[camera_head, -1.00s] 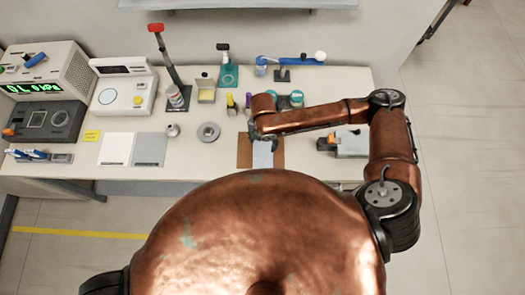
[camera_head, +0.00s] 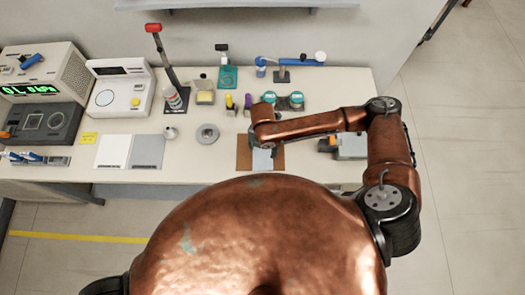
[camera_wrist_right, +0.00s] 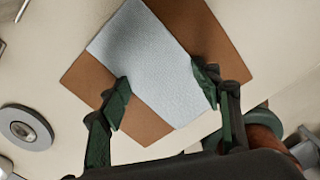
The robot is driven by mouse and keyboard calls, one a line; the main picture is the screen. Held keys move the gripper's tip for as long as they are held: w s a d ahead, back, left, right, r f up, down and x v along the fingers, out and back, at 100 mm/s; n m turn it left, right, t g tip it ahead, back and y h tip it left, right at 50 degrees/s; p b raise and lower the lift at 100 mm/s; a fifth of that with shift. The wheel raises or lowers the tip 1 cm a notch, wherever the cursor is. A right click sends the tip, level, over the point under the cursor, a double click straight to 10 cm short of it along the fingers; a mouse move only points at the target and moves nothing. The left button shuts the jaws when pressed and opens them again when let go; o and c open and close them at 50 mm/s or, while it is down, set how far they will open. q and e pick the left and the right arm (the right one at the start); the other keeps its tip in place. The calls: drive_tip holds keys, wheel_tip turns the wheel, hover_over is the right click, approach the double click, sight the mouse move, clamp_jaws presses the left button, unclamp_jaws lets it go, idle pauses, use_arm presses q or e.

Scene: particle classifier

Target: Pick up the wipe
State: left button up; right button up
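The wipe is a pale blue-white cloth (camera_head: 262,162) lying on a brown mat (camera_head: 243,158) at the front of the table. In the right wrist view the wipe (camera_wrist_right: 150,60) lies flat across the brown mat (camera_wrist_right: 195,25). My right gripper (camera_wrist_right: 164,84) is open above it, one finger towards each side edge of the wipe. Whether the fingertips touch the cloth, I cannot tell. In the head view my right arm partly hides the far end of the wipe. My left gripper is not in view.
Left of the mat are a grey disc (camera_head: 208,133), a small metal piece (camera_head: 170,132) and white and grey sheets (camera_head: 148,151). A grey device (camera_head: 350,146) stands to the right. Teal-topped jars (camera_head: 296,100) and small bottles stand behind.

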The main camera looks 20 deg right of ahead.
drive_tip(key=shift+s+f, duration=0.2)
drive_tip(key=shift+s, duration=0.05)
clamp_jaws()
idle(1.0)
drive_tip(key=shift+d, duration=0.1)
idle(0.5)
wheel_tip(320, 180, up, 12)
drive_tip(key=p, duration=1.2)
drive_tip(key=shift+w+r, duration=0.2)
wheel_tip(320, 180, up, 9)
drive_tip(key=p, duration=1)
